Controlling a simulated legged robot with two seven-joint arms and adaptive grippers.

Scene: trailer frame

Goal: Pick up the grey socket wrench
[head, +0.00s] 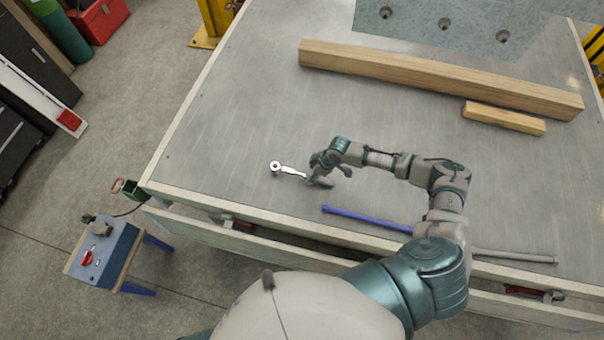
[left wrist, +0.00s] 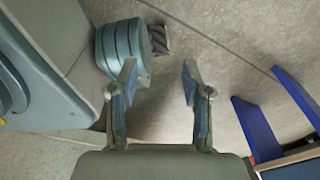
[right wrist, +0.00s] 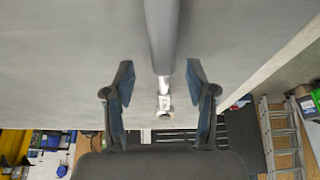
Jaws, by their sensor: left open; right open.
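The grey socket wrench (head: 288,171) lies on the metal work table, its shiny round head to the left and its darker grey handle to the right. My right gripper (head: 326,168) is at the handle end. In the right wrist view the wrench's grey handle (right wrist: 162,38) runs between the two open fingers of my right gripper (right wrist: 160,72), with a visible gap on both sides. The silver head points down the picture. My left gripper (left wrist: 159,78) is open and empty over the floor in the left wrist view; the head view does not show it.
A blue bar (head: 362,218) lies below the wrench near the table's front edge; a grey rod (head: 515,257) lies right of my arm. Long and short wooden beams (head: 440,78) (head: 503,118) lie at the back. A small blue stand (head: 104,253) is on the floor, front left.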

